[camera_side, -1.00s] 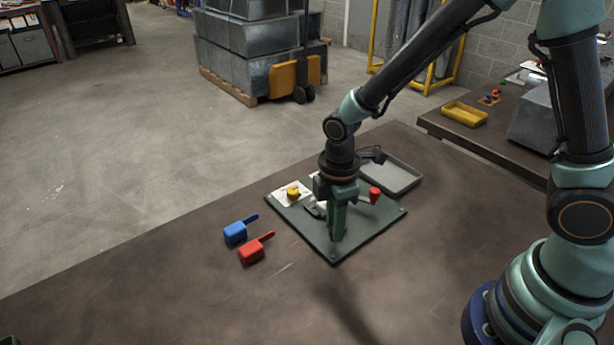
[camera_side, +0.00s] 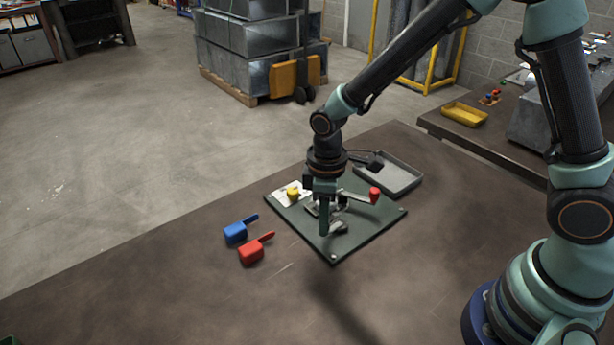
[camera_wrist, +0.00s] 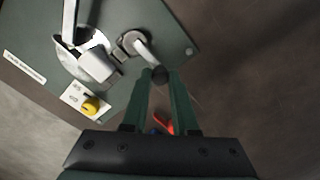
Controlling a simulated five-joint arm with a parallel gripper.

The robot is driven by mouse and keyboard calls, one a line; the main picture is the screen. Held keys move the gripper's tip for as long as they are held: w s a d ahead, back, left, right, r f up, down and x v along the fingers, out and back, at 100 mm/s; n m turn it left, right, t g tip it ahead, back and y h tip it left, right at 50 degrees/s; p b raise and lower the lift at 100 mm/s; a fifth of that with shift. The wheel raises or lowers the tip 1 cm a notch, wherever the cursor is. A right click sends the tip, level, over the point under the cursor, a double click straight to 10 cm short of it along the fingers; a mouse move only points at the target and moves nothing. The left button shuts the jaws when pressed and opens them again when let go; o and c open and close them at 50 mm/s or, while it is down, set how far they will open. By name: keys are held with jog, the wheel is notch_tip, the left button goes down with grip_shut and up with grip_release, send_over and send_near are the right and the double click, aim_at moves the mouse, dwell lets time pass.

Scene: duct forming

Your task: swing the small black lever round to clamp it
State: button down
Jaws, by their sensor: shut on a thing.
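The small lever has a round silver pivot (camera_wrist: 133,42) and a short arm ending in a black knob (camera_wrist: 160,75). My gripper (camera_wrist: 161,78) is shut on the black knob, which sits between its two green fingertips in the wrist view. In the side view my gripper (camera_side: 323,232) points down over the green plate (camera_side: 345,246). Part of the grey pivot (camera_side: 338,227) shows just right of the fingers; the knob is hidden there. A silver clamp mechanism (camera_wrist: 95,62) sits beside the pivot.
A long lever with a red knob (camera_side: 374,194) and a yellow knob (camera_side: 293,192) are on the plate. A grey tray (camera_side: 414,184) stands behind it. The front of the table is clear.

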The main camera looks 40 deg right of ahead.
jog(key=shift+w, duration=0.15)
jog(key=c, duration=0.7)
grip_release()
notch_tip(320, 180, up, 12)
jog(key=shift+r, duration=0.1)
jog(key=s+d+r+m+t, duration=0.2)
jog(key=d+m, duration=0.1)
jog(key=s+d+r+m+t, duration=0.1)
jog(key=s+d+r+m, duration=0.2)
jog(key=d, duration=0.1)
jog(key=s+d+r+m+t, duration=0.2)
jog(key=s+d+r, duration=0.1)
jog(key=d, duration=0.1)
jog(key=shift+d+m+t, duration=0.25)
jog(key=shift+m+t, duration=0.05)
jog(key=shift+m, duration=0.1)
